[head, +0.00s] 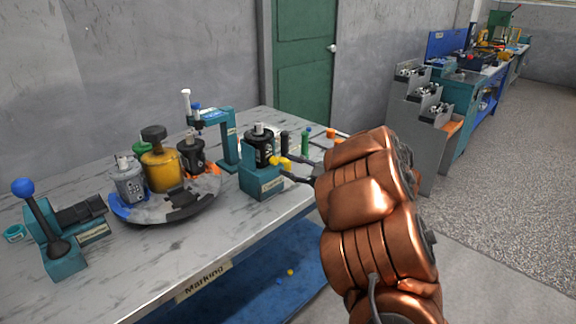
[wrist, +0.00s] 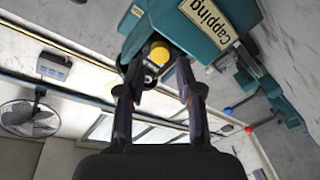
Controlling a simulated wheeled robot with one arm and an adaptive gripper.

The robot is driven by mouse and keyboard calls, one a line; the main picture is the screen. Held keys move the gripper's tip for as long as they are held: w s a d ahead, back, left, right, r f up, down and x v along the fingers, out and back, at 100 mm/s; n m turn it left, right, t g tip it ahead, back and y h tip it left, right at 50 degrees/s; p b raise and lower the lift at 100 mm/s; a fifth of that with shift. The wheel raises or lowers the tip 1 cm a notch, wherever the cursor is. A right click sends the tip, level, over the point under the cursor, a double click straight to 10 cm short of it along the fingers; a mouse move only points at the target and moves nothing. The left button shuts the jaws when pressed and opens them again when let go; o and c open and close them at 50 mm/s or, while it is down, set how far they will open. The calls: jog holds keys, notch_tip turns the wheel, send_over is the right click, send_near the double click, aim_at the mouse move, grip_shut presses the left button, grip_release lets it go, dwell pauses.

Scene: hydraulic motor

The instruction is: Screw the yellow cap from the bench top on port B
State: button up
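A black motor (head: 259,149) with a light shaft stands upright in the teal stand labelled Capping (head: 263,181). Two small yellow caps, one at the left (head: 274,160) and one at the right (head: 286,163), show at the motor's near right side. My gripper (head: 284,170) reaches in from the right, its dark fingers beside the caps. In the wrist view my gripper's fingers (wrist: 158,62) are apart, and a yellow cap (wrist: 160,52) shows between their tips with space at its sides. A dark round part sits just below that cap. The port letters cannot be read.
A round tray (head: 130,212) with several motors and a yellow pot (head: 160,170) stands to the left. Dark and green pegs (head: 305,142) stand behind my gripper. The bench front (head: 160,295) is clear.

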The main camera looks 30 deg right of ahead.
jog(key=shift+s+d, duration=0.15)
jog(key=shift+s, duration=0.1)
jog(key=o, duration=0.6)
jog(key=shift+c, duration=0.2)
jog(key=v, duration=0.6)
jog(key=shift+p, duration=0.35)
jog(key=shift+s, duration=0.1)
dwell(0.3)
jog(key=v, duration=1.2)
